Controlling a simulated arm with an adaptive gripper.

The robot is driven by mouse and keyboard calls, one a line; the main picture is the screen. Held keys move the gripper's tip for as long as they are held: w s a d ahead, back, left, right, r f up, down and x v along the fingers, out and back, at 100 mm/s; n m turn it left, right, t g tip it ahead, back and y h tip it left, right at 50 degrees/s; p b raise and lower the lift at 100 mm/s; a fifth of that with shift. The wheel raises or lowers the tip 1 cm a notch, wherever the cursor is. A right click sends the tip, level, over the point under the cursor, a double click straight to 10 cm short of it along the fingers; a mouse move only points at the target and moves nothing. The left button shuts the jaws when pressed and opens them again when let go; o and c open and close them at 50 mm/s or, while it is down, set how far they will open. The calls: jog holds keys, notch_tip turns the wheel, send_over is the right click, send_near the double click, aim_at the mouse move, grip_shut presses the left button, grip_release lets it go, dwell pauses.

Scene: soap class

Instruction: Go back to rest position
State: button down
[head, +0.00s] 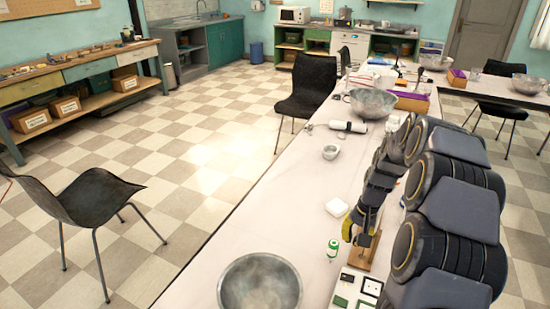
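My arm reaches along the right part of the table (265,215) in the head view. My gripper (358,235), dark with yellow parts, points down over a small brown wooden piece (368,251). The gripper is small and partly dark, so I cannot tell whether its fingers are open or shut, or whether it touches the wooden piece.
A large metal bowl (260,285) stands at the near edge. White and green square items (358,290) lie near the arm's base. A small bowl (330,152), a white roll (348,127) and another metal bowl (371,103) are farther back. Bare table lies left of the gripper.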

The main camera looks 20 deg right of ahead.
jog(key=s+a+r+n, duration=0.2)
jog(key=s+a+r, duration=0.15)
jog(key=a, duration=0.25)
jog(key=s+a+r+n+g, duration=0.1)
jog(key=s+a+r, duration=0.1)
jog(key=a+r, duration=0.25)
jog(key=s+a+r+n, duration=0.2)
jog(key=s+a+r, duration=0.1)
jog(key=a, duration=0.3)
jog(key=s+a+r+n+g, duration=0.1)
jog(key=s+a+n, duration=0.1)
jog(key=s, duration=0.6)
jog(key=s+a+r+n+h, duration=0.1)
jog(key=s+a+n, duration=0.1)
jog(key=s+a, duration=0.3)
jog(key=s, duration=0.4)
jog(key=shift+r+g, duration=0.15)
jog(key=shift+g, duration=0.25)
jog(key=shift+w+a, duration=0.1)
